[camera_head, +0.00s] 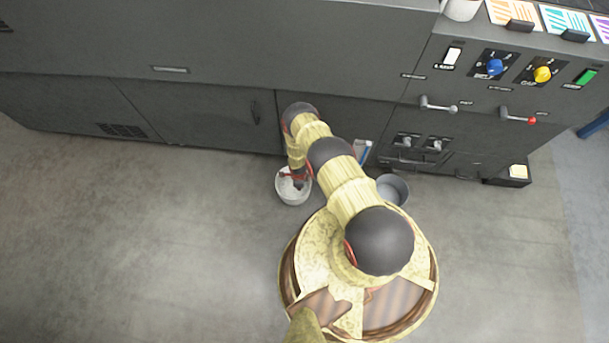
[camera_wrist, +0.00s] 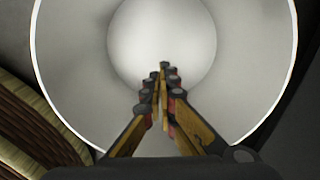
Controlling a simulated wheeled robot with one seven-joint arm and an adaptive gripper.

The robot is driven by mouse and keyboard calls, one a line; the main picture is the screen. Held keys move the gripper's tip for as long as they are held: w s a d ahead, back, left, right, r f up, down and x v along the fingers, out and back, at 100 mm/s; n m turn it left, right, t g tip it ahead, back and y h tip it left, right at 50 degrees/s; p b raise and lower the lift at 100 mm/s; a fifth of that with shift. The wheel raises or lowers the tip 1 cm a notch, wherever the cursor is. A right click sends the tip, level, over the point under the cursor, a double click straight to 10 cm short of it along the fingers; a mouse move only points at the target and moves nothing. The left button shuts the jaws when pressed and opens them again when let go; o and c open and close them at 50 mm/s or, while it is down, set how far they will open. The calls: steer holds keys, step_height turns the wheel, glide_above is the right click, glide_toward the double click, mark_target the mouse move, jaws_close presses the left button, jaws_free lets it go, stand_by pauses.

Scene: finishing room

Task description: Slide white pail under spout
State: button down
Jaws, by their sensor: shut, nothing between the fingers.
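The white pail (camera_head: 294,192) stands on the floor in front of the dark cabinet, left of my arm. In the wrist view the pail (camera_wrist: 75,60) fills most of the picture, its round rim and pale inside seen from above. My gripper (camera_wrist: 163,70) is shut and empty, its fingers pointing into the pail's opening. In the head view my gripper (camera_head: 297,181) is over or inside the pail; whether it touches the wall I cannot tell. Small metal fittings (camera_head: 437,145) show on the cabinet's lower right; I cannot tell which is the spout.
A grey pail (camera_head: 393,186) stands on the floor right of my arm. The cabinet front (camera_head: 205,115) runs behind both. Levers with a grey knob (camera_head: 437,105) and a red knob (camera_head: 517,117) stick out above. A small dark box (camera_head: 508,176) stands at right. Floor at left is clear.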

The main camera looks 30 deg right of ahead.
steer(key=shift+s+d, duration=0.35)
steer(key=shift+d, duration=0.25)
steer(key=shift+s+d, duration=0.35)
steer(key=shift+d, duration=0.2)
